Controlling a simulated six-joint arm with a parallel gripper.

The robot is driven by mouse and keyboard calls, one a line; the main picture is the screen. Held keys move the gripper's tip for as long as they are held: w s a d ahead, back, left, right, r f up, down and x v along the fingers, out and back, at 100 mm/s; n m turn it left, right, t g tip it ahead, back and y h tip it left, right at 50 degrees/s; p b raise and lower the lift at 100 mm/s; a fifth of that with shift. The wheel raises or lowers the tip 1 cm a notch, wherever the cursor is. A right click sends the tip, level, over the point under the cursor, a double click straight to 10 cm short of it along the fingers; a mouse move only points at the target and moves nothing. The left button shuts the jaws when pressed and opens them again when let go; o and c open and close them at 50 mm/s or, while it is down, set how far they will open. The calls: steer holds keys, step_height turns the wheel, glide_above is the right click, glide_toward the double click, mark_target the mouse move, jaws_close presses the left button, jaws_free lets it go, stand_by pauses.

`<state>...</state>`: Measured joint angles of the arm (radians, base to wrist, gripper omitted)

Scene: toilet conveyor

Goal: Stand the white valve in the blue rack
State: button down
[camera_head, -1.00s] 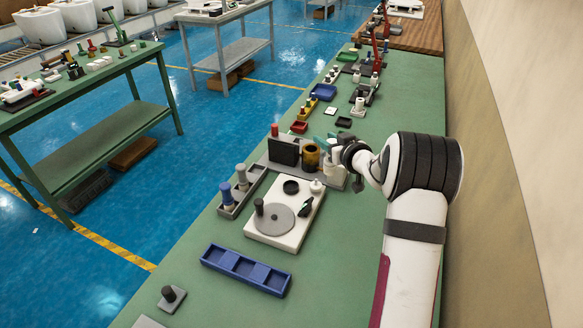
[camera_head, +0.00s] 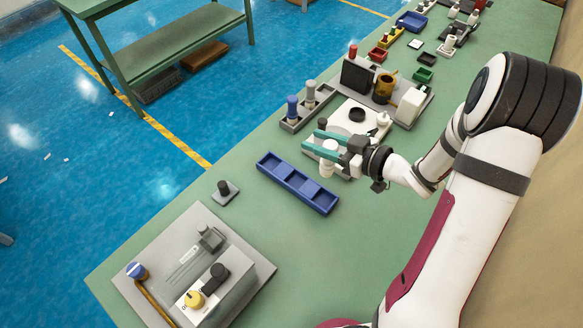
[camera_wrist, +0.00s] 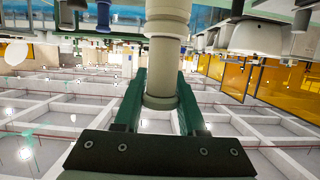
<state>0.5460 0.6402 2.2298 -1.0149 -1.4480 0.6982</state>
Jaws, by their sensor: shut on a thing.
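My gripper (camera_head: 326,142) is shut on the white valve (camera_head: 327,167), a pale cylinder hanging roughly upright below the green fingers. The blue rack (camera_head: 297,184) lies on the green bench with a row of three empty compartments, apart from the valve.
The white fixture plate (camera_head: 348,126) lies behind the gripper. A grey holder (camera_head: 307,113) with a blue-topped and a grey-topped part stands left of it. A small grey base with a black knob (camera_head: 224,189) and a larger grey station (camera_head: 151,258) are nearer.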

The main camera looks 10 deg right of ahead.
steer(key=shift+w+a+f, duration=0.5)
steer(key=shift+a+f, duration=0.65)
steer(key=shift+f, duration=0.3)
steer(key=shift+w+a+f, duration=0.5)
steer(key=shift+a+f, duration=0.6)
steer(key=shift+f, duration=0.3)
steer(key=shift+w+a+f, duration=0.5)
steer(key=shift+a+f, duration=0.65)
steer(key=shift+f, duration=0.3)
steer(key=shift+c, duration=2.4)
jaws_free()
steer(key=shift+f, duration=0.1)
